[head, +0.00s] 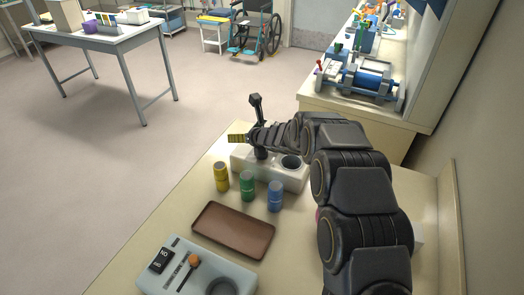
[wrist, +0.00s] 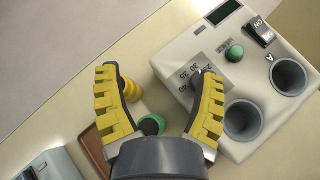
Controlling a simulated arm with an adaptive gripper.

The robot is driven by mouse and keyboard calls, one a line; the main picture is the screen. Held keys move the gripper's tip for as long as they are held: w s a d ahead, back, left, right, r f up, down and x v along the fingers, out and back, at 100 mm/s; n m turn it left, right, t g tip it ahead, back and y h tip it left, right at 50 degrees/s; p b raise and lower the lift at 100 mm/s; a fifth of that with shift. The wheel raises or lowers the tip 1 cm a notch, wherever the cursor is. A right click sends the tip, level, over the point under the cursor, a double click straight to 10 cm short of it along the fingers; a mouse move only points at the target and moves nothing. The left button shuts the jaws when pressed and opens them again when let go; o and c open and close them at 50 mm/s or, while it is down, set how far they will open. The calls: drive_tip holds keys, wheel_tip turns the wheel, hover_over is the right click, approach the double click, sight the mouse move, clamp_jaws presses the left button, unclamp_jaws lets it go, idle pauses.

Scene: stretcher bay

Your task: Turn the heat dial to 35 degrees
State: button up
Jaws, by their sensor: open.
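The white heater box (head: 268,174) stands on the bench behind the coloured cylinders, partly covered by my arm. In the wrist view the box (wrist: 255,145) fills the right side, with two round wells, a green button (wrist: 235,52), a black rocker switch (wrist: 262,32) and a dark display window (wrist: 223,11). A grey scale plate (wrist: 193,72) with numbers including 30 and 35 lies at its left edge. My gripper (wrist: 160,73) is open and empty, its right finger over part of this plate. The dial's knob and pointer cannot be made out. In the head view my gripper (head: 238,138) is above the box.
Yellow (head: 222,177), green (head: 247,186) and blue (head: 275,196) cylinders stand in front of the box. A brown tray (head: 232,230) and a grey control box (head: 240,277) with an orange-knobbed slider lie nearer. A side counter (head: 345,105) holds equipment at the right.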

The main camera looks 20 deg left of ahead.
drive_tip(key=d+f+n, duration=0.1)
drive_tip(key=d+f, duration=0.1)
drive_tip(key=w+d+f+n+y, duration=0.1)
drive_tip(key=d+f, duration=0.1)
drive_tip(key=d, duration=0.1)
drive_tip(key=w+d+f+n+t+y, duration=0.1)
drive_tip(key=d+f, duration=0.1)
drive_tip(key=f, duration=0.1)
drive_tip(key=shift+d+f, duration=0.1)
drive_tip(key=shift+d, duration=0.15)
drive_tip(key=shift+w+a+f, duration=0.3)
drive_tip(key=shift+w, duration=0.1)
drive_tip(key=x, duration=0.5)
drive_tip(key=shift+r, duration=0.1)
drive_tip(key=shift+x, duration=0.85)
drive_tip(key=shift+r, duration=0.1)
drive_tip(key=c, duration=1.1)
